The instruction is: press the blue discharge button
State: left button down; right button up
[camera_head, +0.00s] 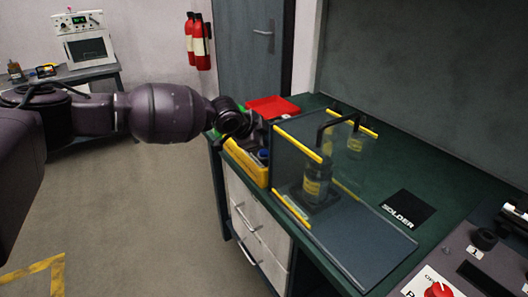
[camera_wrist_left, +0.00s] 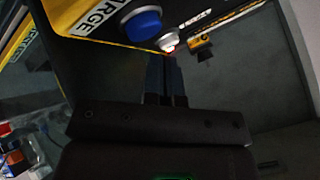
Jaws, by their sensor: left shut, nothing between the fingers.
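The blue button (camera_wrist_left: 142,25) is a round cap on a dark panel with yellow edging in the left wrist view, beside a label ending in "ARGE" (camera_wrist_left: 92,18). A smaller white button (camera_wrist_left: 168,40) with a red part is next to it. My left gripper (camera_wrist_left: 172,62) is shut and empty. In this view its fingertips lie just below the white button and below right of the blue one; I cannot tell whether they touch anything. In the head view my left gripper (camera_head: 253,130) is above the yellow box (camera_head: 247,162) with the blue button (camera_head: 263,154). My right gripper is not in view.
A clear enclosure (camera_head: 300,160) with a yellow-labelled bottle (camera_head: 317,185) stands right beside the box. A red tray (camera_head: 272,106) lies behind the gripper. A black "SOLDER" mat (camera_head: 408,208) and a panel with a red knob (camera_head: 438,290) are at the right.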

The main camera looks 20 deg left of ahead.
aim_at(264, 153)
pick_arm(q)
jog(key=shift+f, duration=0.2)
jog(key=shift+f, duration=0.25)
jog(key=shift+f, duration=0.7)
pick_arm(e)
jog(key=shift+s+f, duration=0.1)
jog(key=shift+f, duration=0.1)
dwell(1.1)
pick_arm(q)
jog(key=shift+r, duration=1.1)
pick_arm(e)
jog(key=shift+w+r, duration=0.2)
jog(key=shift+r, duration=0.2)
pick_arm(q)
jog(key=shift+r+p, duration=0.75)
jog(key=shift+r, duration=1.8)
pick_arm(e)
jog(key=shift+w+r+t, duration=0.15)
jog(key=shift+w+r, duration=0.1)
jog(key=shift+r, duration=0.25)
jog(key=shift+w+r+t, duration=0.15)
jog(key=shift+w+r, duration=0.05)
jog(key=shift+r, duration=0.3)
